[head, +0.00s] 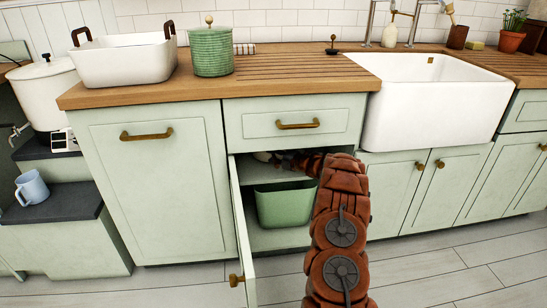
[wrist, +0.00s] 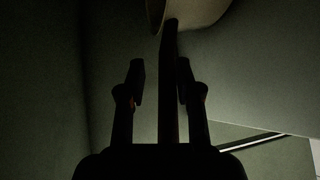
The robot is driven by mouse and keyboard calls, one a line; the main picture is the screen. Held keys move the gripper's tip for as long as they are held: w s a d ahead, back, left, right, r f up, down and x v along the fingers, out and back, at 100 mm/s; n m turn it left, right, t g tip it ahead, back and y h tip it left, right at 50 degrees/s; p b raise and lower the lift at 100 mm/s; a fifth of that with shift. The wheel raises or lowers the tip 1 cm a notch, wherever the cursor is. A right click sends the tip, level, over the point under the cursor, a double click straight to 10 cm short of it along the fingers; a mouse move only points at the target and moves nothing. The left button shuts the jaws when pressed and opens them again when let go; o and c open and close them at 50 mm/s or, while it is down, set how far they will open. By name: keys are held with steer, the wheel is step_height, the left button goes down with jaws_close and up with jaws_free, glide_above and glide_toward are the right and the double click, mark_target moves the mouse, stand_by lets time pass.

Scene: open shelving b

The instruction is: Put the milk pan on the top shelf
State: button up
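The milk pan (wrist: 190,12) shows in the wrist view as a pale rounded body cut off by the top edge. Its long dark handle (wrist: 168,90) runs down between the fingers of my gripper (wrist: 161,78). The fingers stand apart on either side of the handle, with a clear gap on the left and a narrow one on the right. In the head view, my arm reaches into the open cupboard under the drawer. My gripper is mostly hidden there.
The cupboard door (head: 243,240) stands open left of my arm. A green bin (head: 285,207) sits below the upper shelf. The counter (head: 290,75) above holds a white roasting dish (head: 125,62) and a green canister (head: 211,52). The wrist view is very dark.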

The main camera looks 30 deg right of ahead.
steer(key=shift+o, duration=0.9)
steer(key=v, duration=1.2)
steer(key=shift+s, duration=0.1)
